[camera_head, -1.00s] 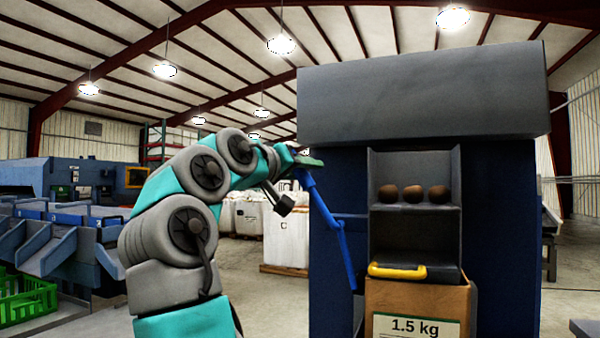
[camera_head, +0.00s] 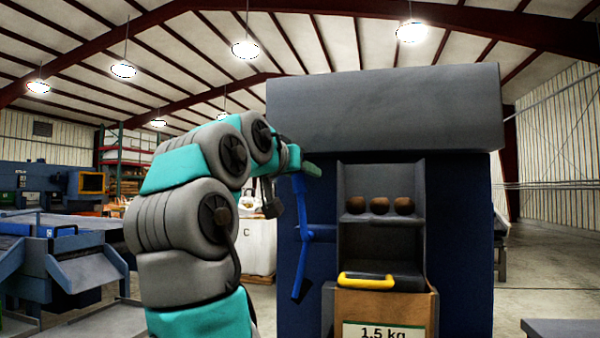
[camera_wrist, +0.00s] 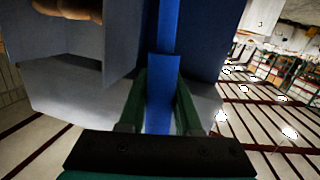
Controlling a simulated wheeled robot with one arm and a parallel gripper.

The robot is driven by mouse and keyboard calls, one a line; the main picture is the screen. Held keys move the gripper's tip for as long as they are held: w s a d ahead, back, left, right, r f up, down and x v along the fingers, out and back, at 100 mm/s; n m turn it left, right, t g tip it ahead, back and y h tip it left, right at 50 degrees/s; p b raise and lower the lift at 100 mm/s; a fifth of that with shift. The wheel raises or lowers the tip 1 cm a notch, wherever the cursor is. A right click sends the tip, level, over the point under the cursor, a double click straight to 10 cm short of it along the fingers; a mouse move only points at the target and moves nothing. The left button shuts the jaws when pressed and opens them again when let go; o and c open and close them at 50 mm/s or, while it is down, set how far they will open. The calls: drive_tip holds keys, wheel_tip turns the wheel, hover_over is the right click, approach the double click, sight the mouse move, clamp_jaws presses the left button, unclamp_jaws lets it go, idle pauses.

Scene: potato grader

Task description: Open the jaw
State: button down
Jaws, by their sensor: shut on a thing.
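My gripper (camera_head: 306,169) is at the upper end of a blue lever (camera_head: 301,270) on the left side of the grey and blue machine (camera_head: 385,110). In the wrist view, the green fingers of my gripper (camera_wrist: 158,105) are shut on the blue lever (camera_wrist: 163,70), which runs up between them. The lever is nearly upright with a bend at mid-height, where a short blue bar meets it. A yellow handle (camera_head: 366,280) is at the bottom of the machine's open bay, above a cardboard box (camera_head: 426,310). I cannot tell which part is the jaw.
The box has a "1.5 kg" label (camera_head: 384,332). A white sack (camera_head: 258,245) stands behind my arm. Blue conveyors (camera_head: 60,255) are on the left. Floor at the right is mostly clear.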

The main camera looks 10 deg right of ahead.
drive_tip(key=shift+d, duration=0.1)
drive_tip(key=c, duration=0.6)
unclamp_jaws()
drive_tip(key=shift+s, duration=0.1)
drive_tip(key=f+b+v, duration=0.1)
drive_tip(key=v, duration=0.6)
drive_tip(key=shift+s+a+r, duration=0.2)
drive_tip(key=shift+s+r, duration=0.1)
drive_tip(key=shift+r, duration=0.2)
